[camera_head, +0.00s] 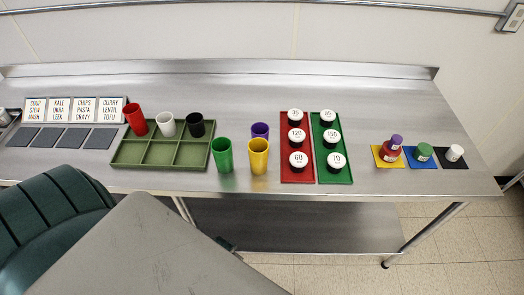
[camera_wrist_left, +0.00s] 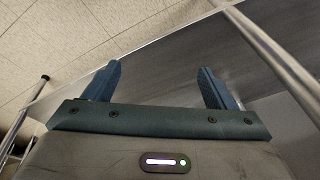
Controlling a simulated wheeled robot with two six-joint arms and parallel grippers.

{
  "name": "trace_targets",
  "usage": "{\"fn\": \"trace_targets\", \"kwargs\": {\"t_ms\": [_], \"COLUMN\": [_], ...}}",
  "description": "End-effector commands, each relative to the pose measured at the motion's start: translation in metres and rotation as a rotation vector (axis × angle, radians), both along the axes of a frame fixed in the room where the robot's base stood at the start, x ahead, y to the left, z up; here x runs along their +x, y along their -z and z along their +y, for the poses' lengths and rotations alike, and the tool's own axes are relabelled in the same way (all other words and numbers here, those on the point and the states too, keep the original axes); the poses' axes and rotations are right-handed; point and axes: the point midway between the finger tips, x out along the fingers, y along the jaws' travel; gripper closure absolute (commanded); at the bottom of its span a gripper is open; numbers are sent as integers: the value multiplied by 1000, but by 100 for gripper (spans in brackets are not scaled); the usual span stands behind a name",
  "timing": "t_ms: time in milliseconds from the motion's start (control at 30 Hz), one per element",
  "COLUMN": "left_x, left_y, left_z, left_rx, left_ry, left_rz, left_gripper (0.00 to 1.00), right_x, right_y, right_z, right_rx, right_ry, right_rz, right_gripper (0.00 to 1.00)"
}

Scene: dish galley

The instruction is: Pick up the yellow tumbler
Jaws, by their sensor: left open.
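The yellow tumbler (camera_head: 258,157) stands upright near the front of the steel counter, between a green tumbler (camera_head: 222,156) and the red tray. A purple tumbler (camera_head: 260,131) stands just behind it, partly hidden. My left gripper (camera_wrist_left: 160,85) is open and empty in the left wrist view, with its two blue fingers apart and the tiled floor and a steel surface beyond. The yellow tumbler does not show in that view.
A green divided tray (camera_head: 160,153) holds red, white and black tumblers at its back. A red tray (camera_head: 297,178) and a green tray (camera_head: 335,178) with labelled pots stand right. Coloured mats with small pots lie far right.

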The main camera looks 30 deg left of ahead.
Motion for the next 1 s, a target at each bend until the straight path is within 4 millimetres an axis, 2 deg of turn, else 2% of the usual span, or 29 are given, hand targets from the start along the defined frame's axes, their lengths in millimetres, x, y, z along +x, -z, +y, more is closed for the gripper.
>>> {"fn": "trace_targets", "kwargs": {"t_ms": [33, 100, 200, 300, 400, 633, 733, 1000], "left_x": [18, 35, 51, 56, 55, 52, 62, 108], "left_y": [-44, -94, -164, -221, -267, -359, -402, -447], "left_z": [-2, -6, -11, -16, -20, -27, -27, -21], "left_rx": [0, -1, -1, -2, -2, -5, -9, -26], "left_ry": [1, -1, -4, -5, -6, -18, -45, -146], "left_rz": [-22, -39, -61, -78, -90, -124, -148, -173], "left_gripper": [22, 22, 22, 22, 22, 22, 22, 22], "right_x": [-6, -12, -16, -17, -16, -8, -5, -7], "right_y": [-12, -20, -30, -37, -44, -58, -63, -64], "right_z": [5, 9, 14, 16, 15, 6, 3, 1], "right_rx": [5, 10, 15, 17, 16, 7, 4, 1], "right_ry": [2, 3, 5, 6, 6, 2, 1, 1], "right_rz": [8, 15, 21, 22, 20, 11, 7, 9], "right_gripper": [64, 64, 64, 64, 64, 64, 64, 64]}}
